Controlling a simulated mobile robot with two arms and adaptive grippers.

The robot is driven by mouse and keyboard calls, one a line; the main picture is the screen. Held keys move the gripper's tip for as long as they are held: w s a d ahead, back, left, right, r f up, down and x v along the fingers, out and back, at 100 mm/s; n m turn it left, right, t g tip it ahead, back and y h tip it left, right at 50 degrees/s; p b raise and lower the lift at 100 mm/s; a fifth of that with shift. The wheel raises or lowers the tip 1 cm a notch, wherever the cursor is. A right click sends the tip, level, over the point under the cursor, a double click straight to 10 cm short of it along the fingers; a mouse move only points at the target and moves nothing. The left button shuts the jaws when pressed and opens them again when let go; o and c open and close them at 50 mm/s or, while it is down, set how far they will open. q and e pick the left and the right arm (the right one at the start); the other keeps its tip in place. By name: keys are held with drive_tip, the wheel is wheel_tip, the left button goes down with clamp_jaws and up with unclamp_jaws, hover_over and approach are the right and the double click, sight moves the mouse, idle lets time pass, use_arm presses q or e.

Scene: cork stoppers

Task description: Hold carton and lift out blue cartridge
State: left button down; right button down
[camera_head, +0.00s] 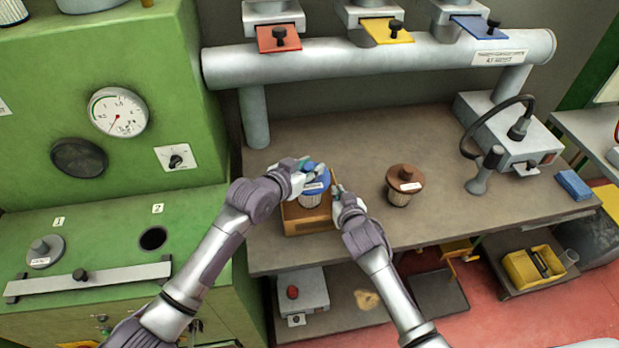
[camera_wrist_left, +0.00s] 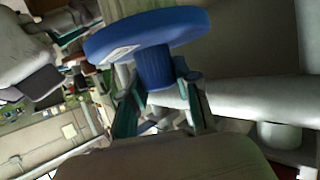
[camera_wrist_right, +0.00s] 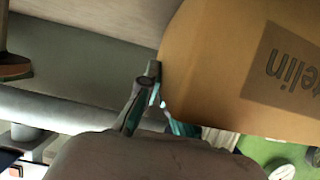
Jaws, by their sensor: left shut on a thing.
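The brown carton (camera_head: 309,224) stands at the left of the bench. The blue cartridge (camera_head: 316,186) has a round blue cap and a pale pleated body; its lower part is hidden in the carton. My left gripper (camera_head: 309,168) is shut on its blue knob, which also shows in the left wrist view (camera_wrist_left: 154,68). My right gripper (camera_head: 338,193) is at the carton's right wall. In the right wrist view its fingers (camera_wrist_right: 157,103) are at the carton's edge, beside a printed side (camera_wrist_right: 215,75); whether they grip the wall is unclear.
A brown-capped cartridge (camera_head: 404,184) stands on the bench (camera_head: 445,150) to the right. A grey pipe (camera_head: 380,57) with red, yellow and blue flaps runs behind. A grey device (camera_head: 515,130) with a hose stands at the right. A green cabinet (camera_head: 100,190) borders the left.

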use_arm(q)
wheel_tip(320, 180, up, 6)
drive_tip(key=shift+r, duration=0.1)
use_arm(e)
drive_tip(key=c, duration=1.2)
unclamp_jaws()
drive_tip(key=shift+c, duration=0.2)
